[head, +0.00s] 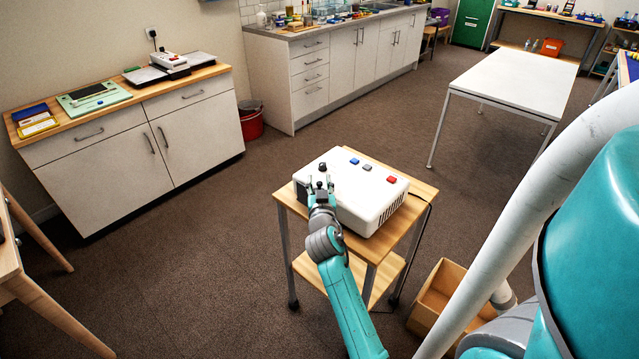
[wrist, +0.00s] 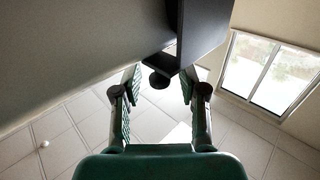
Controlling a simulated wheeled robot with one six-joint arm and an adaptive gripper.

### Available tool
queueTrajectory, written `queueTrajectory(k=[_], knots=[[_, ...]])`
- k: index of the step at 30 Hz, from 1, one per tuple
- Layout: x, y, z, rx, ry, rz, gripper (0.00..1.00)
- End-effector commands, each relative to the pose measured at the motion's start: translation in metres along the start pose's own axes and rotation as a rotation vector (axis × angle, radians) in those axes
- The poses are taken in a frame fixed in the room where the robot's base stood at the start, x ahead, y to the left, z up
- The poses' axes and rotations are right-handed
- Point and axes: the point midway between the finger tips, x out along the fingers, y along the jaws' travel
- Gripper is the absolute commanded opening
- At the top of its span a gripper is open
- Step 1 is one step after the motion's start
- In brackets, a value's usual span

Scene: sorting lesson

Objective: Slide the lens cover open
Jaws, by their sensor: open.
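A white box-shaped device (head: 365,205) sits on a small wooden trolley in the head view. A dark part (head: 301,192) shows at its left end, partly behind my gripper (head: 318,184). In the wrist view a dark slab (wrist: 203,32) stands out from a grey surface, with a small round black knob (wrist: 159,81) at its lower edge. I cannot tell for sure which piece is the lens cover. My gripper also shows in the wrist view (wrist: 160,88). It is open, with one finger on each side of the knob; contact is not clear.
The device's top carries a black knob (head: 322,167) and blue, grey and red buttons. The trolley (head: 421,189) has a lower shelf. An open cardboard box (head: 430,305) lies on the floor to its right. Open floor lies left of the trolley.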

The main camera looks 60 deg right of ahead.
Motion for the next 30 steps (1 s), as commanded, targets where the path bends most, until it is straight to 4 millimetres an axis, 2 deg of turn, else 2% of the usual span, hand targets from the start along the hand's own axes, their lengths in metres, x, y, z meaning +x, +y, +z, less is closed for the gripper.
queueTrajectory(k=[3, 8, 9, 17, 30], knots=[[0.000, 0.000, 0.000, 0.000, 0.000, 0.000, 0.42], [0.000, 0.000, 0.000, 0.000, 0.000, 0.000, 0.02], [0.000, 0.000, 0.000, 0.000, 0.000, 0.000, 0.00], [-0.003, 0.002, 0.000, 0.000, -0.001, 0.001, 0.00], [-0.052, 0.053, 0.001, -0.001, -0.003, 0.003, 0.00]])
